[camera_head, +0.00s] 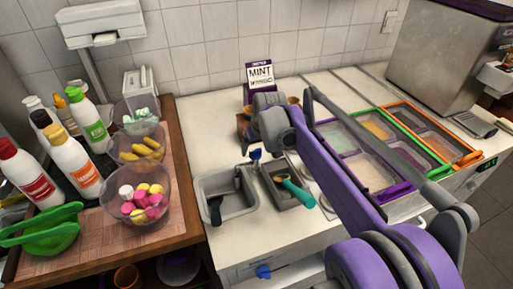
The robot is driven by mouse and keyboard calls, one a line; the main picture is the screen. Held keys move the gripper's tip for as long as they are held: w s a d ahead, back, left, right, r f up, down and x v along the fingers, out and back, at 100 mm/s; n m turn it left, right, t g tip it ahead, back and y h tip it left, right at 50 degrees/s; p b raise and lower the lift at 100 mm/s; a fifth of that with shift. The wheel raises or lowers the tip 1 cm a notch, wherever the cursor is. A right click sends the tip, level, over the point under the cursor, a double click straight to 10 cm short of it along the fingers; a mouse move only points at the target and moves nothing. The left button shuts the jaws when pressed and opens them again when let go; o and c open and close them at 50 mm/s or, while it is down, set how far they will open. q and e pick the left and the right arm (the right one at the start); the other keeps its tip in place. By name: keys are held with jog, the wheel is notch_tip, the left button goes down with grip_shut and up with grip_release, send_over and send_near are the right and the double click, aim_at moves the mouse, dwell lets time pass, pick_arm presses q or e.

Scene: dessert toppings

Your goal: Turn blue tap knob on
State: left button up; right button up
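A blue knob (264,271) sticks out of the front face of the counter, below the sink, at the bottom of the head view. A second small dark blue piece (255,154) stands at the back edge of the small grey sink (230,184). My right arm reaches in from the lower right, and its grey end with the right gripper (268,122) is above the counter behind the sink. The fingers do not show clearly, so I cannot tell if they are open or shut. The end is apart from the front knob. My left gripper is not in view.
A topping tray with green (437,163) and orange frames lies on the right. A teal-handled scoop (297,193) rests in a well beside the sink. Bowls of candy (158,201) and sauce bottles (68,160) crowd the left wooden counter. A MINT sign (260,73) stands behind.

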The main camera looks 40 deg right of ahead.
grip_shut()
jog(key=shift+m, duration=0.3)
jog(key=m, duration=0.2)
jog(key=m+h+p, duration=0.1)
jog(key=shift+w+a+m+g+h, duration=0.2)
jog(key=shift+m+g+h, duration=0.1)
jog(key=shift+m+g, duration=0.1)
jog(key=m+g+h+p, duration=0.1)
jog(key=m, duration=0.3)
jog(key=shift+w+a+r, duration=0.1)
jog(key=shift+w, duration=0.05)
jog(key=m+g, duration=0.1)
jog(key=m, duration=0.1)
jog(key=m+g+p, duration=0.1)
jog(key=m, duration=0.2)
jog(key=shift+w+h, duration=0.2)
jog(key=shift+h, duration=0.1)
jog(key=shift+w+m+g+p, duration=0.15)
jog(key=shift+m+g+p, duration=0.7)
jog(key=shift+m, duration=1.35)
